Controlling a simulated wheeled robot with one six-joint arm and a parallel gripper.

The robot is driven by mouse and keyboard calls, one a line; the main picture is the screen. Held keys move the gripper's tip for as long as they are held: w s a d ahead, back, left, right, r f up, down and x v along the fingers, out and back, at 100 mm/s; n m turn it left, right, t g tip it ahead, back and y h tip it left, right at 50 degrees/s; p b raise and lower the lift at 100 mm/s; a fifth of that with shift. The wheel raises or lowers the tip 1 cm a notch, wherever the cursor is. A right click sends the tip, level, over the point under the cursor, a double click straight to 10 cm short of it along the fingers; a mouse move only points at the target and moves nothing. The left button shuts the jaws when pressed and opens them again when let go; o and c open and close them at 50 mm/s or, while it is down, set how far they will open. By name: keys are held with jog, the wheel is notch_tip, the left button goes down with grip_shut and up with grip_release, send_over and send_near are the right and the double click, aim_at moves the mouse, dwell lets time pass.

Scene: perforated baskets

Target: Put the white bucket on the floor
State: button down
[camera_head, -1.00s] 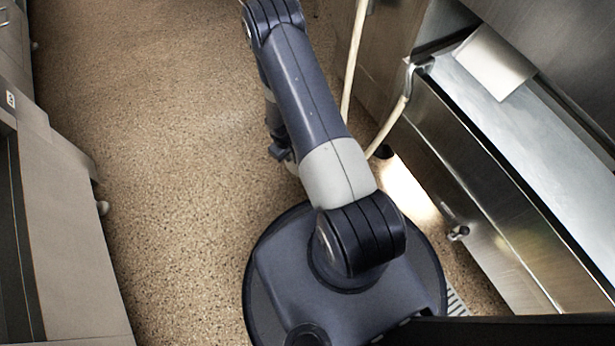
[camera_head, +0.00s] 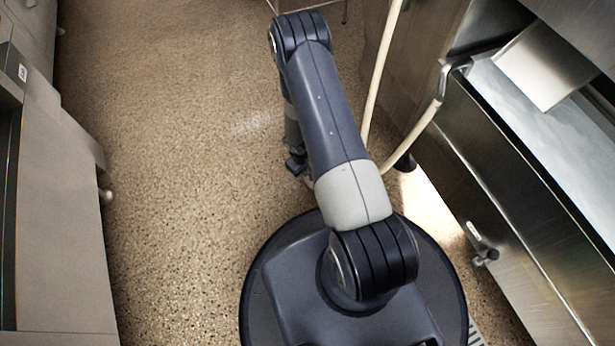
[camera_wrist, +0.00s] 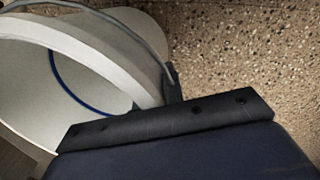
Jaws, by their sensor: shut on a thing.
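The white bucket (camera_wrist: 28,85) fills the left of the wrist view, with its pale rim, a thin grey wire handle along its edge and a blue line inside. My gripper (camera_wrist: 172,84) is shut on the bucket at its rim side; the exact contact is partly hidden by the dark gripper body. The speckled brown floor (camera_wrist: 245,50) shows beside the bucket, but I cannot tell the gap beneath it. In the head view my arm hides the gripper and most or all of the bucket. The floor (camera_head: 190,190) lies open left of my arm there.
Grey cabinets (camera_head: 60,220) with a round knob line the left. A steel sink counter (camera_head: 530,230) stands close on the right, with a pale hose (camera_head: 380,75) hanging beside it. The floor strip between them is clear to the left of my arm.

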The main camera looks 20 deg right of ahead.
jog(key=shift+f+b, duration=0.75)
jog(key=shift+f, duration=1)
jog(key=shift+f+b, duration=0.25)
jog(key=shift+b, duration=0.05)
jog(key=c, duration=1.5)
grip_release()
jog(key=shift+r, duration=0.1)
jog(key=r+p, duration=0.2)
jog(key=r, duration=0.2)
jog(key=a+r+p, duration=0.1)
jog(key=r+p, duration=0.1)
jog(key=r, duration=0.2)
jog(key=r+p, duration=0.2)
jog(key=r, duration=0.2)
jog(key=shift+s+a+r, duration=0.1)
jog(key=shift+s+a, duration=0.15)
